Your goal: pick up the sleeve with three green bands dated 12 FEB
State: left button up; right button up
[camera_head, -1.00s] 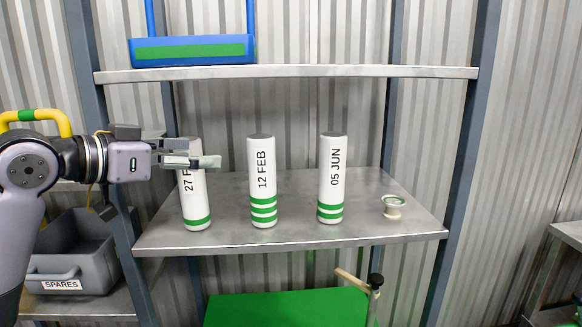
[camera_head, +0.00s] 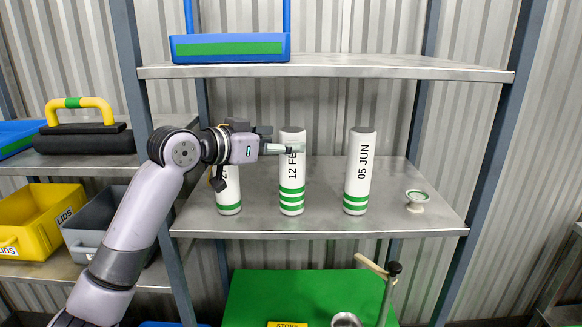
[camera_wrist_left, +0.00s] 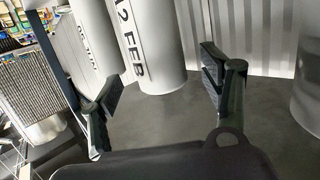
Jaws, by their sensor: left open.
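The white sleeve marked 12 FEB (camera_head: 292,172) stands upright on the middle shelf, with three green bands near its foot. My left gripper (camera_head: 285,148) is in front of its upper part and hides some of the label. In the left wrist view the gripper (camera_wrist_left: 162,88) is open and empty. The 12 FEB sleeve (camera_wrist_left: 150,45) appears beyond the gap between its fingers, nearer the left finger; I cannot tell whether they touch. My right gripper is not in view.
A one-banded sleeve (camera_head: 229,195) stands to the left, partly behind my left wrist. The 05 JUN sleeve (camera_head: 359,172), with two bands, stands to the right. A small white-and-green spool-like piece (camera_head: 417,200) is further right. An upper shelf (camera_head: 340,68) spans above.

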pick_arm(q)
jog(key=p+x, duration=0.1)
jog(key=x, duration=0.3)
jog(key=shift+d, duration=0.1)
jog(key=shift+c, duration=0.6)
grip_shut()
jog(key=shift+r, duration=0.1)
